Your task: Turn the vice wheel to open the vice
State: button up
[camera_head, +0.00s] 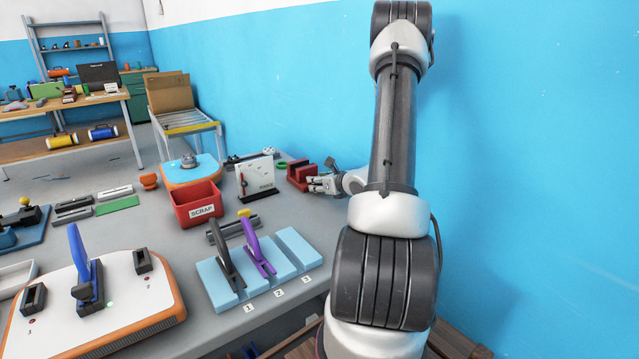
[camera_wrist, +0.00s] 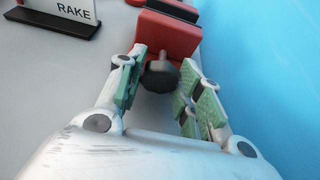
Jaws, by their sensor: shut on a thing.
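The red vice (camera_head: 300,171) stands at the far right of the grey table, near the blue wall. In the wrist view the vice (camera_wrist: 165,36) is at the top centre, with a dark block between its red parts. The dark round vice wheel (camera_wrist: 160,78) is on its near face, between my finger pads. My gripper (camera_head: 322,183) reaches the vice from the right in the head view. In the wrist view my gripper (camera_wrist: 165,80) is shut on the wheel, with one green-padded finger on each side. The wheel is hidden in the head view.
A red SCRAP bin (camera_head: 196,205) is further left. A light-blue board (camera_head: 290,255) with black and purple handles is in front. The blue wall is close on the right.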

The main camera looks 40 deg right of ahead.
jog(key=n+h, duration=0.2)
jog(key=n, duration=0.1)
jog(key=shift+a, duration=0.25)
jog(key=shift+o, duration=0.2)
jog(key=shift+a+f+n+h, duration=0.1)
jog(key=shift+n+h, duration=0.7)
jog(key=shift+n, duration=0.8)
jog(key=shift+s+f+h, duration=0.1)
jog(key=shift+h, duration=0.3)
